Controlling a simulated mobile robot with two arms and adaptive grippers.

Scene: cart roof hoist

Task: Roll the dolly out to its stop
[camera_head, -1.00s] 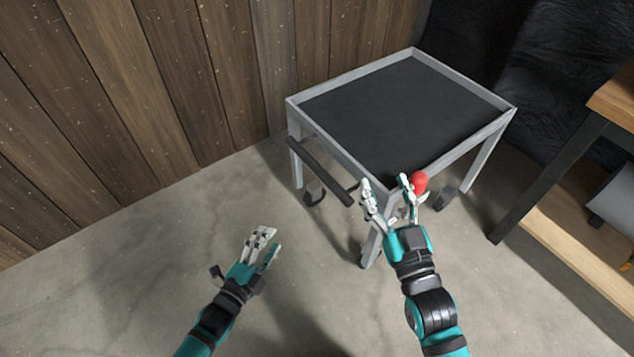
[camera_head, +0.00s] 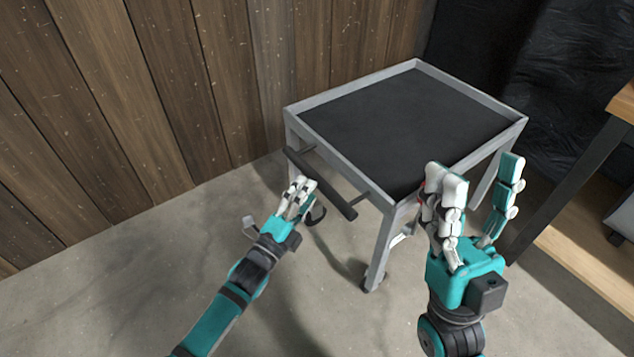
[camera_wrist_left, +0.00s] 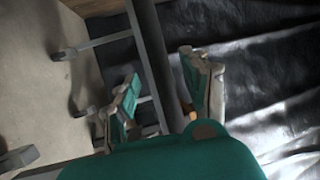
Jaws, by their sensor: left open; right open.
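The dolly is a grey-framed cart (camera_head: 345,166) with a black top, standing on casters on the floor. A dark handle bar (camera_head: 322,184) runs along its near left side. My left gripper (camera_head: 303,187) is open with its fingertips at the handle bar in the head view; whether they touch cannot be told. The left wrist view shows its two spread fingers (camera_wrist_left: 165,95) with a dark bar passing behind or between them. My right gripper (camera_head: 478,172) is open and empty, fingers up, in front of the cart's near right corner. It mostly hides a red knob there.
A plank wall (camera_head: 150,90) stands behind and to the left. A workbench with a dark leg (camera_head: 570,190) and wooden shelf (camera_head: 590,260) is at the right. Black sheeting (camera_head: 550,70) hangs behind. The concrete floor (camera_head: 120,290) at the front left is clear.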

